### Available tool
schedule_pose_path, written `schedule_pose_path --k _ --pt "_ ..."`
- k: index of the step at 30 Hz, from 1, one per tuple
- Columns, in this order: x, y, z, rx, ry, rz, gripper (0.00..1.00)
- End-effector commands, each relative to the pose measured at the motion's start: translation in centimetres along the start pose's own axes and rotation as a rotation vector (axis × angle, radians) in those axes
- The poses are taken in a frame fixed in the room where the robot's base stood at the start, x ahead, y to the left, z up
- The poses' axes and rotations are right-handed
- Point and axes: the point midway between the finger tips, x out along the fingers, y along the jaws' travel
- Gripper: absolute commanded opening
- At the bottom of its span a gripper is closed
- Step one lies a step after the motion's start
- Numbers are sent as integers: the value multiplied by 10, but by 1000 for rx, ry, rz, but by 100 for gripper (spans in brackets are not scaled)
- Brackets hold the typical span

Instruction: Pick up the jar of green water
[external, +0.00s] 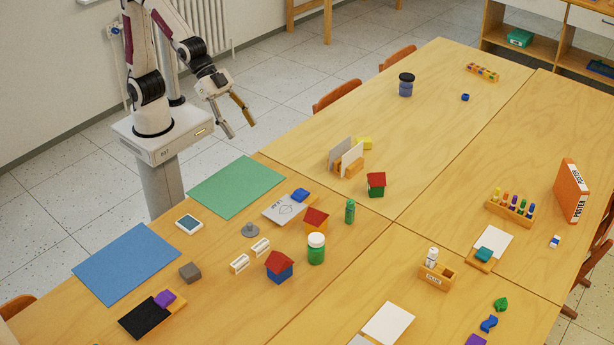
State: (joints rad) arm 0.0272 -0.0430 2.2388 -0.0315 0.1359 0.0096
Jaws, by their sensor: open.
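The jar of green water (316,250) stands upright on the near table, with a white lid and green contents. It is between a small house with a red roof and blue body (279,266) and a green cylinder (350,211). My gripper (239,130) is open and empty, with its fingers pointing down. It is up and to the left of the jar in the picture, near the table's far left edge and well apart from the jar.
An orange house with a red roof (315,220) stands close behind the jar. White blocks (250,256) and a grey knobbed disc (250,230) lie to its left. A dark-lidded blue jar (406,85) stands on the far table. A green sheet (236,187) lies flat near my base.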

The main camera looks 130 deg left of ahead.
Motion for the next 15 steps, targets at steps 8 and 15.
schedule_pose_path --k 8,15 --pt "58 2 -20 0 65 1 53" --pt "107 4 -33 -1 127 0 53"
